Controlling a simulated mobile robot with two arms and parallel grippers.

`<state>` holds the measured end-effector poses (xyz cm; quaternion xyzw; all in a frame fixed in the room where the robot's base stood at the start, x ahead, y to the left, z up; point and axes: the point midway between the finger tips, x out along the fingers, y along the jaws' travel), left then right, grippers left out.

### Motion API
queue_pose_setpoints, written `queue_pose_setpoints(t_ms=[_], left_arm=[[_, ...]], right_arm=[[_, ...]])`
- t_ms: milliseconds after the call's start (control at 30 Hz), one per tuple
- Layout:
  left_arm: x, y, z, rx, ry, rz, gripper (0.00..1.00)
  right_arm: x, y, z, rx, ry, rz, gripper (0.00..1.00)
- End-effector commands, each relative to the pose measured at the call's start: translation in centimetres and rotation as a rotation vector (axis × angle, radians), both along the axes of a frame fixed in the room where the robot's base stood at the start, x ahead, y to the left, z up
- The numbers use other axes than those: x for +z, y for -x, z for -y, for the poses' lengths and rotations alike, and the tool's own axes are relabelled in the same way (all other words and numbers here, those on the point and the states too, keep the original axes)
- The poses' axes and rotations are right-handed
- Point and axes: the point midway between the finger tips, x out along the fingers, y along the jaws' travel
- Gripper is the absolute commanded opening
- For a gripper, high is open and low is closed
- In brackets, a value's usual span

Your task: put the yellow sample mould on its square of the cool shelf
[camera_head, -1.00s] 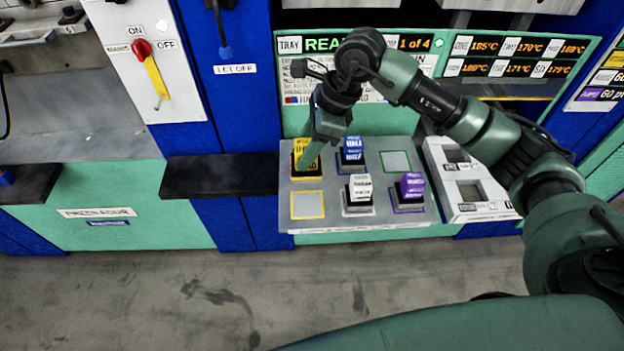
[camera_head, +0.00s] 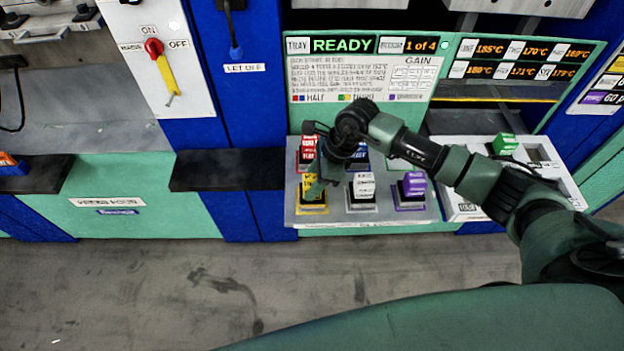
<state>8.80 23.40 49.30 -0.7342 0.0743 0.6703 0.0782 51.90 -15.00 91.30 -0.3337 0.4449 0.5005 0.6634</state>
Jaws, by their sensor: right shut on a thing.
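The yellow sample mould (camera_head: 309,186) is at the front left of the cool shelf (camera_head: 338,221), in the head view. It stands upright over the yellow-outlined square (camera_head: 312,211). It looks set down there, though I cannot tell for sure that it touches. My right gripper (camera_head: 318,187) comes from above and is shut on the yellow mould, covering part of it. My left gripper is not in view.
A red mould (camera_head: 309,146) sits just behind the yellow one, with a partly hidden blue mould (camera_head: 361,153) beside it. A white mould (camera_head: 364,184) and a purple mould (camera_head: 414,183) stand to the right. A green mould (camera_head: 504,144) is on the right-hand unit.

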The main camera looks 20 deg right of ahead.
Motion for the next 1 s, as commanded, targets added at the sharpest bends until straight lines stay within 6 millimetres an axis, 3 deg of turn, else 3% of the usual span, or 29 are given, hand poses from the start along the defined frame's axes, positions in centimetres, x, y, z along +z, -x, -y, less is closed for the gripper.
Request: queue_pose_setpoints(t_ms=[300, 333, 400, 800, 1000], left_arm=[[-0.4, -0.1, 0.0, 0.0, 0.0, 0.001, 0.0], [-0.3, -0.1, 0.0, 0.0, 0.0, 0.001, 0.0], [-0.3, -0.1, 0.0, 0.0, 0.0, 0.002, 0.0], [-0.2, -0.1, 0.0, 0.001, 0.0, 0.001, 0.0], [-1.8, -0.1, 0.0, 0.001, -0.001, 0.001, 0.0]], right_arm=[[-0.1, -0.2, -0.1, 0.0, -0.004, 0.007, 0.0], [-0.2, -0.1, 0.0, 0.0, 0.0, 0.002, 0.5], [-0.1, -0.1, 0.0, 0.001, -0.001, 0.002, 0.64], [0.3, -0.1, 0.1, 0.0, 0.0, 0.003, 0.64], [3.3, 0.2, 1.5, 0.001, 0.001, 0.009, 0.64]])
